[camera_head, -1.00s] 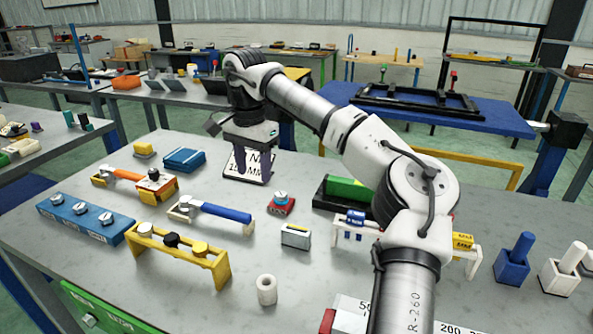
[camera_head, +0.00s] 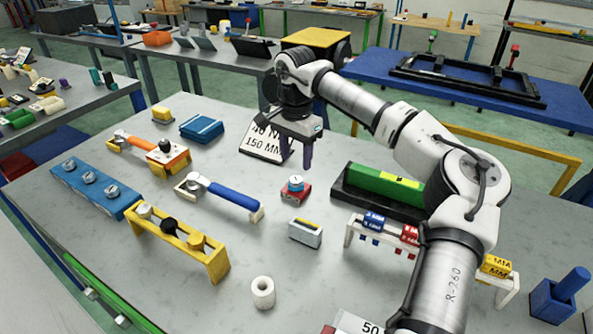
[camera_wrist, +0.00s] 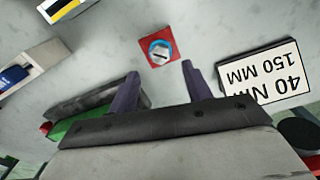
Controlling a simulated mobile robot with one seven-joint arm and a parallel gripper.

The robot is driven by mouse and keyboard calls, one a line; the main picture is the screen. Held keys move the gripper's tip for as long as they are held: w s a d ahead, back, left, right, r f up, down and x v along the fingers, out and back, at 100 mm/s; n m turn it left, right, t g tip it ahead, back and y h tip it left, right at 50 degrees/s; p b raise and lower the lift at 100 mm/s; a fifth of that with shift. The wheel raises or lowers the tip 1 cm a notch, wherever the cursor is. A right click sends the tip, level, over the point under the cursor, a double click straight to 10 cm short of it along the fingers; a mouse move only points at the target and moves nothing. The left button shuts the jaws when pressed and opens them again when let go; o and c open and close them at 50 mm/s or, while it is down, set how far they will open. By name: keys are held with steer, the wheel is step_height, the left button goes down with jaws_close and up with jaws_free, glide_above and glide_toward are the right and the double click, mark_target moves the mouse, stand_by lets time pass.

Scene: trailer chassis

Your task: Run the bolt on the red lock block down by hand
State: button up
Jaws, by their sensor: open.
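The red lock block (camera_head: 295,191) sits on the grey table near the middle of the head view. Its bolt (camera_head: 295,182) has a silver head with a blue ring and stands upright on the block. In the wrist view the red block (camera_wrist: 147,58) lies just beyond my fingertips, with the round slotted bolt head (camera_wrist: 160,52) facing the camera. My gripper (camera_head: 297,160) points down behind the block, above the table and apart from it. In the wrist view my gripper (camera_wrist: 160,72) shows two purple fingers spread apart with nothing between them.
A placard reading 40 Nm, 150 mm (camera_head: 263,143) stands behind my gripper. A green torque tool (camera_head: 385,187) lies in a black cradle to the right. A blue-handled wrench (camera_head: 225,193) rests to the left. A small grey and yellow box (camera_head: 305,232) sits in front of the block.

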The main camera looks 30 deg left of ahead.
mark_target(296, 179)
step_height(296, 179, down, 6)
steer(key=shift+f+p, duration=0.1)
steer(key=shift+p, duration=0.4)
steer(key=shift+c, duration=0.3)
steer(key=c, duration=0.9)
